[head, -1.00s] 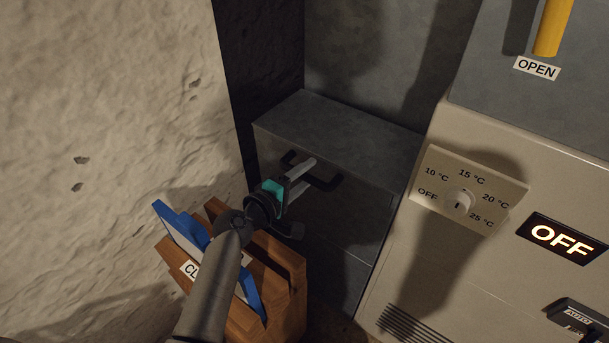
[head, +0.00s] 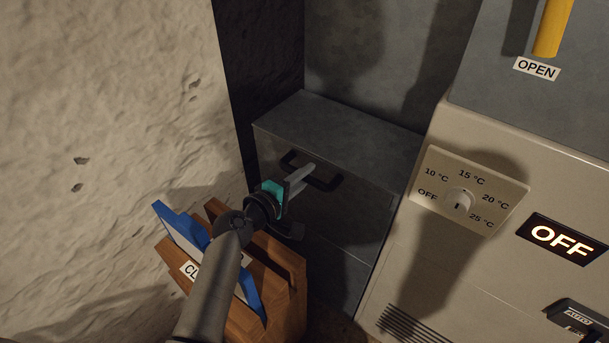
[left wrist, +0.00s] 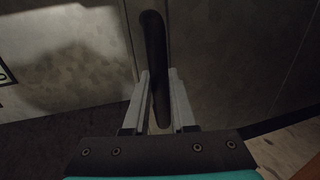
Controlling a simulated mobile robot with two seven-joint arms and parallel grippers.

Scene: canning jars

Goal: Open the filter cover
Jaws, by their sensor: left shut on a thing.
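The filter cover (head: 335,215) appears to be the dark grey front of a low metal box, though no label names it. A black bar handle (head: 326,184) sits across its upper part and also shows in the left wrist view (left wrist: 154,45). My left gripper (head: 308,172) is shut on this handle, with one pale finger on each side of it. In the left wrist view the fingers (left wrist: 158,76) close around the bar. The cover looks closed against the box. My right gripper is not in view.
A wooden holder (head: 290,290) with blue boards (head: 180,230) stands below my left arm. A rough wall (head: 100,120) is at left. At right a beige unit has a temperature dial (head: 462,201), an OFF display (head: 558,238) and a yellow handle (head: 552,28) above.

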